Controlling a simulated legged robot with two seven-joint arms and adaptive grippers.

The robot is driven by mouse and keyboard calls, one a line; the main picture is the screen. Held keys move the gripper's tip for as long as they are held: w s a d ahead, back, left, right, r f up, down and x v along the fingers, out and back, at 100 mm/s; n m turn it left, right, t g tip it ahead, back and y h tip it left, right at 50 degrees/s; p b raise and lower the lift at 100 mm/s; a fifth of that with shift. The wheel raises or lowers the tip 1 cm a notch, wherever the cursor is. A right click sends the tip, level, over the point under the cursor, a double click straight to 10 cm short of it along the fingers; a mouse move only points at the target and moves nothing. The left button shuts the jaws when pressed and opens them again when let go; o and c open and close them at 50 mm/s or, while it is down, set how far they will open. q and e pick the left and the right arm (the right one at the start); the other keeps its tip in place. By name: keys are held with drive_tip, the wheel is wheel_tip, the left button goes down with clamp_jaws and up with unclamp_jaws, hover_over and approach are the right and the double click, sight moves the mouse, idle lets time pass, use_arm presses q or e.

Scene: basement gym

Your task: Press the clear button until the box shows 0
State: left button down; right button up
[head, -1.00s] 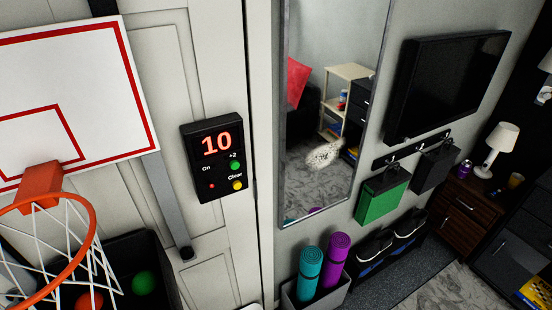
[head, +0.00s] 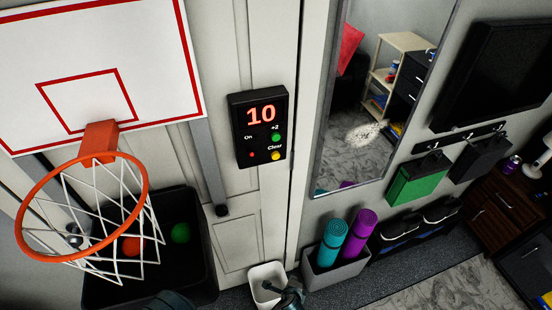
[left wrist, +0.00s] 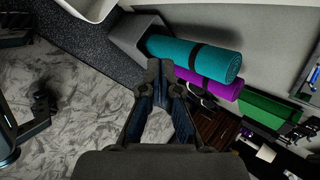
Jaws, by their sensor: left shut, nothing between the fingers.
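The black score box (head: 259,129) hangs on the white door, right of the hoop. Its display shows a red 10. The yellow Clear button (head: 275,156) is at its lower right, below the green +2 button (head: 276,138). A small red light sits at its lower left. My left gripper (head: 270,287) is at the bottom edge of the head view, well below the box and apart from it. In the left wrist view its fingers (left wrist: 161,70) are shut and empty. The box does not show in that view. I do not see my right gripper.
The basketball hoop (head: 82,205) and net stick out left of the box, above a black bin (head: 182,270) with balls. A white bin (head: 267,276) stands below the box. Rolled mats (head: 333,242) in a grey holder and a mirror (head: 388,100) are to the right.

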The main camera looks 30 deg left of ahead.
sight(276, 158)
use_arm(q)
drive_tip(key=w+r+m+t+y+p, duration=0.1)
drive_tip(key=w+r+m+t+y, duration=0.15)
drive_tip(key=r, duration=0.85)
drive_tip(key=w+r+m+t+y+p, duration=0.15)
drive_tip(key=w+r+m, duration=0.25)
drive_tip(key=r, duration=0.7)
drive_tip(key=s+a+r+m+y+p, duration=0.1)
drive_tip(key=s+r+m+y+p, duration=0.15)
drive_tip(key=r, duration=0.95)
drive_tip(key=s+a+r+m+y+p, duration=0.15)
drive_tip(key=r+y, duration=0.25)
drive_tip(key=r, duration=0.9)
drive_tip(key=shift+n, duration=0.35)
drive_tip(key=x, duration=1)
drive_tip(key=p+x, duration=0.1)
drive_tip(key=x, duration=0.4)
drive_tip(key=shift+f, duration=0.3)
use_arm(e)
drive_tip(key=s+d+r, duration=0.2)
drive_tip(key=s+r, duration=0.1)
drive_tip(key=s, duration=0.6)
drive_tip(key=shift+s, duration=0.2)
use_arm(q)
drive_tip(key=shift+d, duration=0.35)
use_arm(e)
drive_tip(key=shift+d, duration=0.25)
